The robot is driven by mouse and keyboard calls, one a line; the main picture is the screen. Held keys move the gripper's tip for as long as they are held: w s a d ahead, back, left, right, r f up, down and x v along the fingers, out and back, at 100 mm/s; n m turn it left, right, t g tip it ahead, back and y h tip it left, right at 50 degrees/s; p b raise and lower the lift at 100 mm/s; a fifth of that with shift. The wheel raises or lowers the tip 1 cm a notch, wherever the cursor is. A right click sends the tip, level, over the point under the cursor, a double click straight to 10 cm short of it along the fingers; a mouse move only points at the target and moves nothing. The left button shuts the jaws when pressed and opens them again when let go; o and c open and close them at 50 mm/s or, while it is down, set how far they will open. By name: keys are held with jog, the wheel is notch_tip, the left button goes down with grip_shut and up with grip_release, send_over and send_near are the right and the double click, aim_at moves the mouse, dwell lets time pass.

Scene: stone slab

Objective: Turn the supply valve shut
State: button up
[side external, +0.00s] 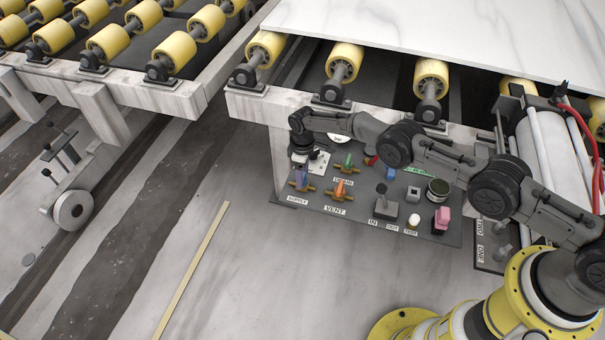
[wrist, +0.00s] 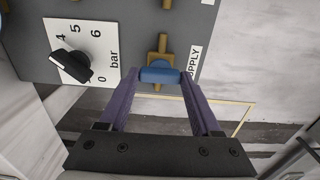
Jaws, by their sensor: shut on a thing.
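The supply valve (side external: 301,188) is a brass fitting at the left of the dark control panel, above the SUPPLY label. In the wrist view its blue handle (wrist: 160,75) lies crosswise over the brass body (wrist: 159,45), which runs up and down the picture. My gripper (wrist: 161,78) has its purple fingers shut on the handle, one at each end. In the side view my arm reaches over the panel from the right. The wrist hangs above the supply valve, and the fingers are too small there to make out their contact.
A black pressure knob on a white bar scale (wrist: 70,65) sits beside the supply valve. The orange vent valve (side external: 342,189) and green valve (side external: 347,161) stand to its right. A black lever (side external: 385,206) and a pink switch (side external: 441,219) are farther right. A white slab (side external: 480,25) overhangs behind.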

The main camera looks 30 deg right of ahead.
jog(key=o, duration=1.4)
jog(key=shift+r, duration=0.1)
notch_tip(320, 180, up, 14)
jog(key=shift+f, duration=0.2)
